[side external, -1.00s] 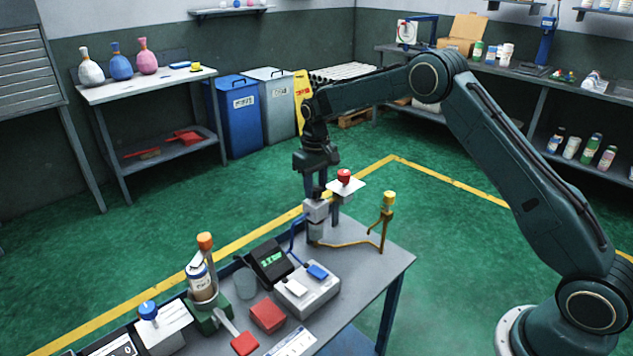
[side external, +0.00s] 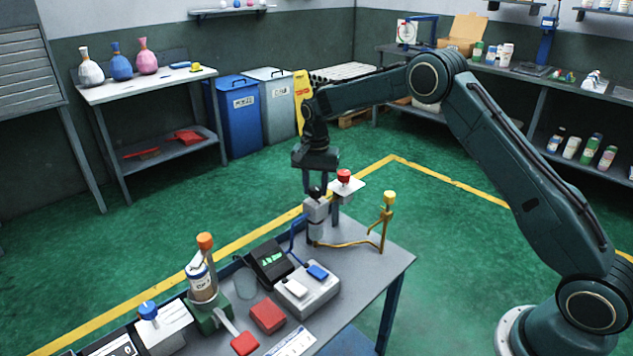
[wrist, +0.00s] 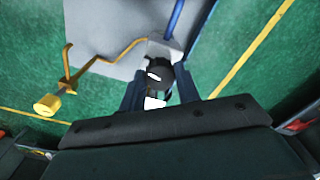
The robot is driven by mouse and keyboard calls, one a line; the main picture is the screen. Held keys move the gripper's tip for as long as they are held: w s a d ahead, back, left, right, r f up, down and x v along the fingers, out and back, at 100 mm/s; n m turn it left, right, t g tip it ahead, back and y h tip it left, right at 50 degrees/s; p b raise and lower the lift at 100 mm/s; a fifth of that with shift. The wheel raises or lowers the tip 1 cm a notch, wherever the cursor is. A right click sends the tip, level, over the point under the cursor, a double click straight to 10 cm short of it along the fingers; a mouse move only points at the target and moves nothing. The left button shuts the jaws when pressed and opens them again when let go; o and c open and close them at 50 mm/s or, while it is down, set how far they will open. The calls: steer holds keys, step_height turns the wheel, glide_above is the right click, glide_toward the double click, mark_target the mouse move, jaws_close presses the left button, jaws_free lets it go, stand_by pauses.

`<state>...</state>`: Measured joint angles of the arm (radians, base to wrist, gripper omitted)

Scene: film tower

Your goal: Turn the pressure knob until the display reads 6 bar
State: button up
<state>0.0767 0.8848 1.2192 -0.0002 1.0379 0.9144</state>
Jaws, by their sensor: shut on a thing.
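The black pressure knob (side external: 316,192) sits on top of a grey regulator block (side external: 316,210) at the bench's far end. My gripper (side external: 315,190) points straight down over it. In the wrist view the knob (wrist: 158,74), with a white mark on top, lies between the two fingers of my gripper (wrist: 160,84), which are shut on it. The dark display (side external: 270,259) stands on the bench to the left of the regulator, with lit green digits too small to read surely.
A red knob on a white plate (side external: 345,186) stands close to the right of the gripper. A yellow pipe with a yellow-capped post (side external: 388,215) is farther right. A switch box (side external: 307,290), red block (side external: 268,316) and bottle (side external: 201,281) occupy the bench's nearer part.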

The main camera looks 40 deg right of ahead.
mark_target(316, 188)
steer(key=m, duration=0.3)
steer(key=shift+m, duration=2.4)
steer(key=o, duration=1)
steer(key=shift+r, duration=0.15)
step_height(316, 188, up, 14)
steer(key=shift+f, duration=0.2)
